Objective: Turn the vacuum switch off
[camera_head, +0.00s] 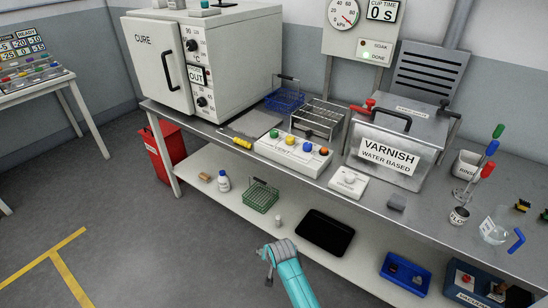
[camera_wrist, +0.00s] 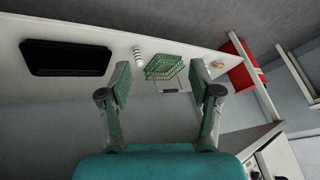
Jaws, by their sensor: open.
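A dark blue box (camera_head: 477,284), with a label that appears to read VACUUM, stands on the lower shelf at the far right in the head view. The box is cut by the frame edge and is not in the wrist view. My gripper (camera_head: 272,262) is in front of the lower shelf, well to the left of the box. In the wrist view my gripper (camera_wrist: 161,76) is open, with nothing between its fingers.
The lower shelf also holds a black tray (camera_head: 325,233), a green wire basket (camera_head: 261,196) and a blue bin (camera_head: 405,273). The bench top (camera_head: 221,137) overhangs this shelf. A red bin (camera_head: 164,150) stands at the left; the floor in front is clear.

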